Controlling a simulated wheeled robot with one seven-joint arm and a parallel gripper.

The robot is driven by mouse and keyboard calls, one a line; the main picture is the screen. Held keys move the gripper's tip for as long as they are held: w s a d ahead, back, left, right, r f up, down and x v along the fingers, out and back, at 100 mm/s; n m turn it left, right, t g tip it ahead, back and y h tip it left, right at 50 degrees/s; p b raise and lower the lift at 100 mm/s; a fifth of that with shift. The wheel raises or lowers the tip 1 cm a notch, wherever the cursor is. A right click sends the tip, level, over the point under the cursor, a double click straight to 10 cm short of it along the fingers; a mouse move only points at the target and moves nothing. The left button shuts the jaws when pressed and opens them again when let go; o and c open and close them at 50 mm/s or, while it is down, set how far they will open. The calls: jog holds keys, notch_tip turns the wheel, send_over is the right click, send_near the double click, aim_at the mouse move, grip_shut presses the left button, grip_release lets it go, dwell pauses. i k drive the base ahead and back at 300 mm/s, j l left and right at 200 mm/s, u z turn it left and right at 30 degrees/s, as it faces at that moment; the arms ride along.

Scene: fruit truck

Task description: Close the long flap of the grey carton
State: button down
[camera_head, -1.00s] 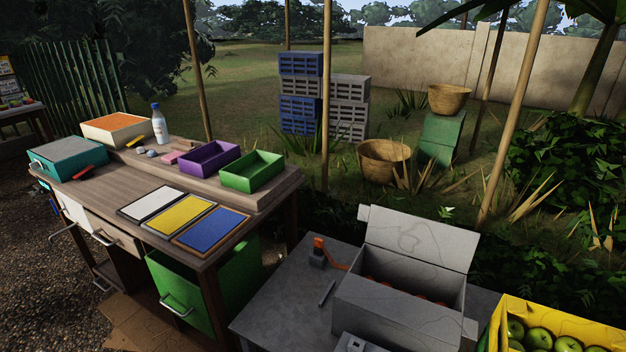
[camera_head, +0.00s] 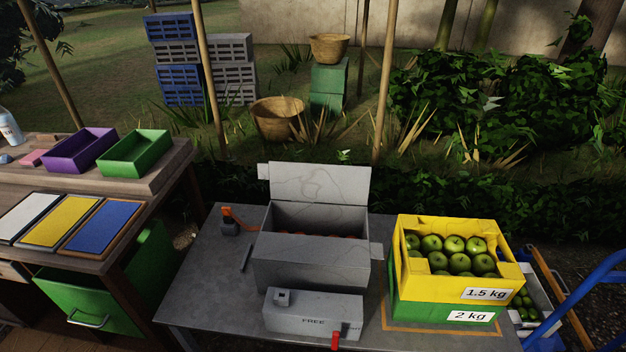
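The grey carton (camera_head: 310,262) stands on the grey table in the middle of the head view. Its long flap (camera_head: 320,184) stands up at the far side, leaning slightly back. A small flap sticks out at the upper left and another at the right end. The carton is open at the top, and a few reddish round things show inside, mostly hidden by the near wall. My gripper is not in view.
A grey box marked FREE (camera_head: 312,315) with a red lever stands in front of the carton. Yellow and green crates (camera_head: 445,302) with green apples stand to its right. An orange-topped tool (camera_head: 230,224) and a dark bar (camera_head: 246,258) lie left. The wooden bench (camera_head: 150,200) is further left.

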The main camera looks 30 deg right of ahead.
aim_at(346, 185)
jog(key=i+j+z, duration=0.1)
jog(key=i+z, duration=0.35)
jog(key=i, duration=0.95)
